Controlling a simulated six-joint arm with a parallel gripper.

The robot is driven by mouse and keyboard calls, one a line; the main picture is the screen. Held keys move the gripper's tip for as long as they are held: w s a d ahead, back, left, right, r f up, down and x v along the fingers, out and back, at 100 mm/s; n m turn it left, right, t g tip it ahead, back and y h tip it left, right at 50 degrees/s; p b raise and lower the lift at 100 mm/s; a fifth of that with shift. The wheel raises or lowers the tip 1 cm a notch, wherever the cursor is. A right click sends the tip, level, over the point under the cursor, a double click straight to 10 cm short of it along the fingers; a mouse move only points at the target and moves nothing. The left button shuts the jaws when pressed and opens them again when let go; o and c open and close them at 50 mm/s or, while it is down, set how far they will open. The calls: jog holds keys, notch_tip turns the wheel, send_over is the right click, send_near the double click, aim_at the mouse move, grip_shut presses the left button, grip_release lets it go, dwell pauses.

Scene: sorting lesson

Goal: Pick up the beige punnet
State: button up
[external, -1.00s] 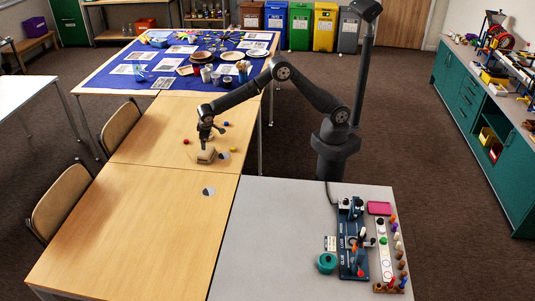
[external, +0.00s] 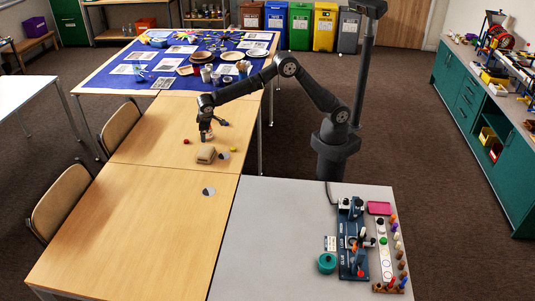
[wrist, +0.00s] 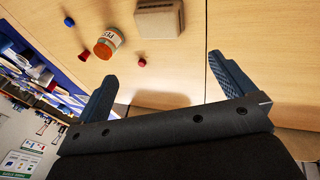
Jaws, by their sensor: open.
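The beige punnet (external: 206,156) sits on the wooden table in the external view, near the seam between two tabletops. It shows at the top of the wrist view (wrist: 158,19), partly cut off by the frame edge. My gripper (external: 207,136) is above the table, just behind the punnet in the external view. In the wrist view my gripper (wrist: 163,74) has its two blue fingers spread wide with nothing between them. The punnet lies beyond the fingertips, apart from them.
A jar with an orange lid (wrist: 108,42), a small red piece (wrist: 142,63) and a blue piece (wrist: 69,21) lie near the punnet. The front wooden tabletop (external: 140,230) is mostly clear.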

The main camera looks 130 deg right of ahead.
jog(key=shift+d, duration=0.1)
jog(key=shift+c, duration=0.2)
jog(key=n+t+y, duration=0.1)
jog(key=n+y, duration=0.3)
jog(key=n, duration=1.3)
send_over(206, 151)
jog(key=f, duration=1.5)
jog(key=shift+w+a+f, duration=0.15)
jog(key=shift+a, duration=0.05)
jog(key=f, duration=0.5)
jog(key=shift+d, duration=0.35)
jog(key=c, duration=1.1)
